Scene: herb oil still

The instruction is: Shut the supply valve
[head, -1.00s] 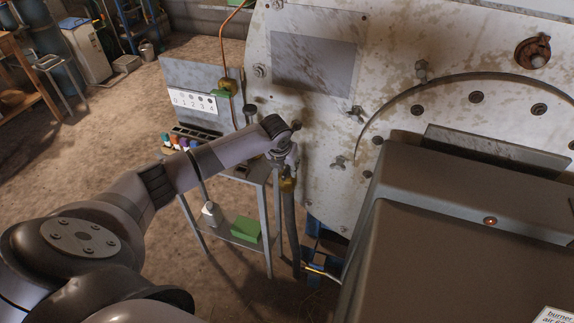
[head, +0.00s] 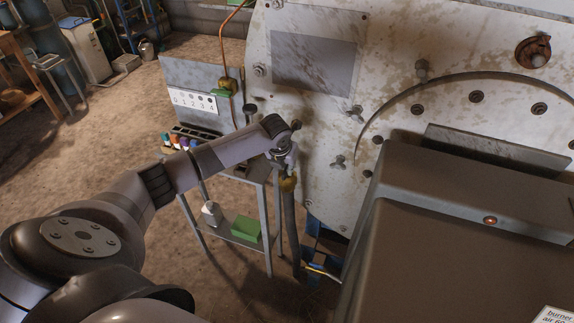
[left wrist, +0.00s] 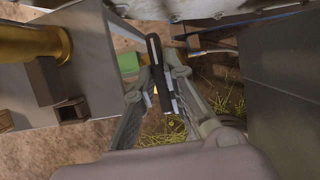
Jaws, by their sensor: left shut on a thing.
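My left gripper (head: 287,168) is at the end of the arm, beside the brass fitting (head: 288,184) on top of the upright pipe (head: 291,228) near the small metal table. In the left wrist view, my left gripper (left wrist: 157,78) is shut on a dark, flat lever (left wrist: 156,62), which appears to be the supply valve's handle. The lever lies between the two fingers. The valve body under it is mostly hidden, so I cannot tell how far it is turned. My right gripper is not in view.
The large stained metal boiler front (head: 320,150) stands close to the right of the gripper. A grey housing (head: 440,240) fills the lower right. Open dirt floor (head: 120,110) lies to the left.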

